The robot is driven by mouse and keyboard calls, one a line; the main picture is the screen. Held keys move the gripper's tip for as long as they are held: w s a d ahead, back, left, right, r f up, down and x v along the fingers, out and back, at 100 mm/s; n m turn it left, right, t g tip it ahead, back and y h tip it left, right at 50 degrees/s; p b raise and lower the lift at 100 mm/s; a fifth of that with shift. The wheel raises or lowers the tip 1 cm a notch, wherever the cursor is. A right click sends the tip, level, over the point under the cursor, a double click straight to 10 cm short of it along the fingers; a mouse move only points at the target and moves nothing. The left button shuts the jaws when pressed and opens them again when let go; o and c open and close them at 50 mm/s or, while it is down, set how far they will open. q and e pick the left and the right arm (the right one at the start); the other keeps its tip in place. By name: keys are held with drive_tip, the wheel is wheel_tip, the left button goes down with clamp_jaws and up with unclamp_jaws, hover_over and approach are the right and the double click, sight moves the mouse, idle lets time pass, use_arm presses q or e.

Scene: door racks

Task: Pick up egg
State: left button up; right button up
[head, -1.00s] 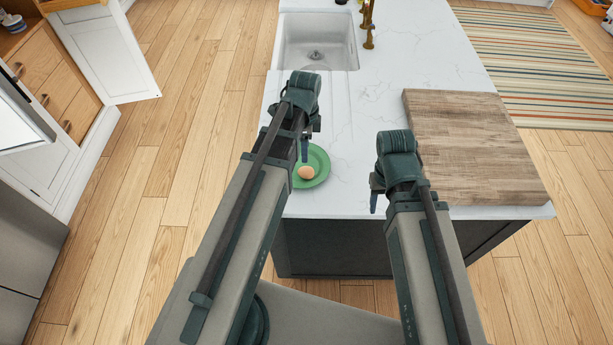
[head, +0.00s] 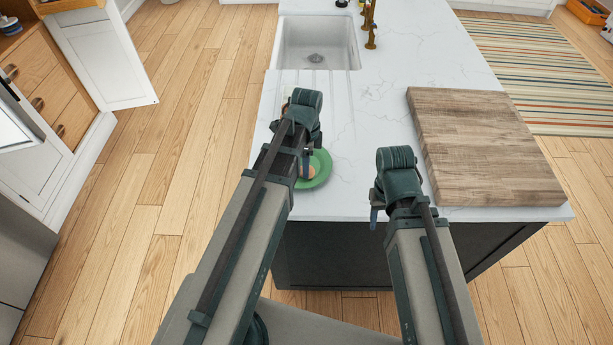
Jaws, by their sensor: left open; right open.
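The egg (head: 311,171) is light brown and rests on a round green plate (head: 322,174) near the counter's front left corner. My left arm and gripper hide part of the egg and plate. My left gripper (head: 306,168) is open, with its fingers at the egg in the picture; I cannot tell whether they touch it. My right gripper (head: 375,217) is open and empty near the counter's front edge, to the right of the plate.
A wooden board (head: 480,145) lies on the right of the white counter (head: 390,80). A sink (head: 318,42) and brass taps (head: 370,25) are at the back. The counter between plate and board is mostly clear. A cabinet door (head: 105,60) stands open at the left.

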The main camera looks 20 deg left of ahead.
use_arm(q)
wheel_tip(320, 180, down, 2)
drive_tip(key=shift+f+b, duration=0.1)
drive_tip(key=shift+b, duration=0.45)
use_arm(e)
wheel_tip(320, 180, down, 2)
use_arm(q)
drive_tip(key=c, duration=0.4)
use_arm(e)
drive_tip(key=shift+r, duration=0.1)
